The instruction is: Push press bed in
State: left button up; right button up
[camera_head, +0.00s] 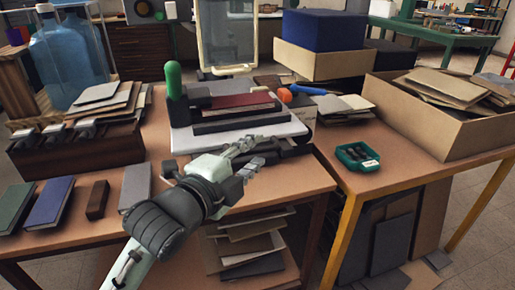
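The press stands on the wooden bench with a pale bed (295,128) sticking out toward me. On the bed lie a dark slab (238,122) and a dark red book (243,101). A green-topped handle (174,80) stands at its left, and a clear framed panel (228,35) stands raised behind. My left gripper (266,150) is in front of the bed's near edge, its fingers apart with nothing seen between them. I cannot tell whether it touches the bed. It hides part of the front edge and the dark bars below. My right gripper is out of view.
At left are a blue bottle (68,58), stacked boards (108,97) and books (49,202). At right, a green tray (357,156) sits near a cardboard box (441,118). A blue-handled tool (307,89) lies behind the bed. The bench's front edge is below my gripper.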

pick_arm(q)
jog(key=shift+x, duration=1.1)
jog(key=shift+c, duration=0.3)
grip_shut()
jog(key=shift+w, duration=0.1)
